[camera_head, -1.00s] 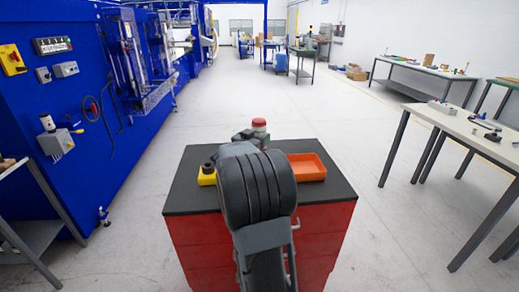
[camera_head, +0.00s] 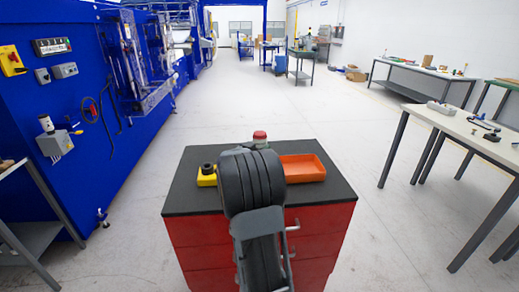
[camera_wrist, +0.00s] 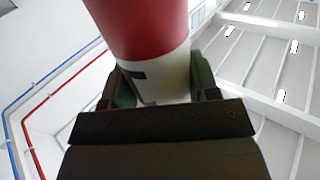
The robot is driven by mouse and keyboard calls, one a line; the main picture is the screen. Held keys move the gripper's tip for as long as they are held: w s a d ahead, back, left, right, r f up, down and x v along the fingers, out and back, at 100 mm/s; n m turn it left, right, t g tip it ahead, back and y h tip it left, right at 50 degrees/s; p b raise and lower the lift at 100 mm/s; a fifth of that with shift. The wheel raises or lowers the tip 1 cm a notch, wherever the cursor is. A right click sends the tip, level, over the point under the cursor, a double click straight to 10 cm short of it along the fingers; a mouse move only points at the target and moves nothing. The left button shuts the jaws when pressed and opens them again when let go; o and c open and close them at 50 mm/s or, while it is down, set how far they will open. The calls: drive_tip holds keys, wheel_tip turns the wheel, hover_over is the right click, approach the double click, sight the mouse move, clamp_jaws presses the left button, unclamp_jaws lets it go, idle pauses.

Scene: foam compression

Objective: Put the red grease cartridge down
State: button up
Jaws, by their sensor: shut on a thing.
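The red grease cartridge shows its red top (camera_head: 259,135) just beyond my arm link, near the back edge of the dark cabinet top (camera_head: 325,197). In the wrist view the cartridge (camera_wrist: 145,25) has a red body with a white band and a dark mark, and fills the upper middle. My gripper (camera_wrist: 163,84) is shut on the white part, with one finger on each side. In the head view my arm hides the gripper and the cartridge's lower part. I cannot tell whether its base touches the surface.
An orange tray (camera_head: 303,167) lies right of the cartridge on the cabinet top. A yellow block with a black knob (camera_head: 207,175) lies on the left. The front corners of the top are clear. A blue machine (camera_head: 60,110) stands left, a white table (camera_head: 470,125) right.

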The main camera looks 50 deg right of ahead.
drive_tip(key=shift+f, duration=0.1)
drive_tip(key=o, duration=1.2)
